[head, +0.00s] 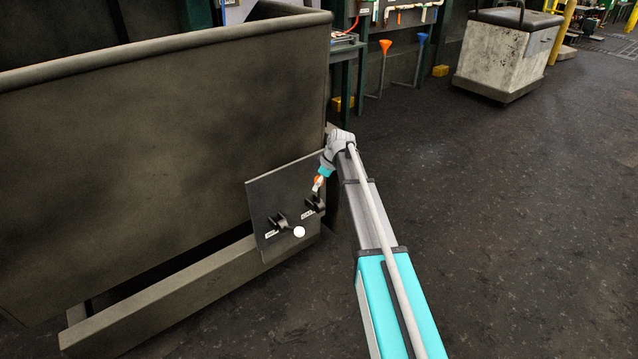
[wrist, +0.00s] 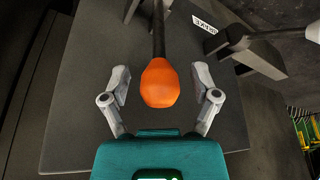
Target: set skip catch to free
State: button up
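A dark square panel (head: 262,200) is on the lower side of the skip (head: 160,120) in the head view. The catch lever with its orange knob (head: 318,180) is at the panel's upper right. In the wrist view the orange knob (wrist: 160,84) sits at the end of a dark rod, which runs to the top edge. My gripper (wrist: 160,88) is open, with one finger on each side of the knob and visible gaps between. In the head view my gripper is small and mostly hidden behind my wrist. Two black brackets with white labels, too small to read, are on the panel.
A round white knob (head: 299,231) stands out at the panel's lower right. The skip's base rail (head: 170,300) runs below. A worn white bin (head: 503,55) stands at the back right. The dark floor to the right of my arm is clear.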

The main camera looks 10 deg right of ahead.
grip_shut()
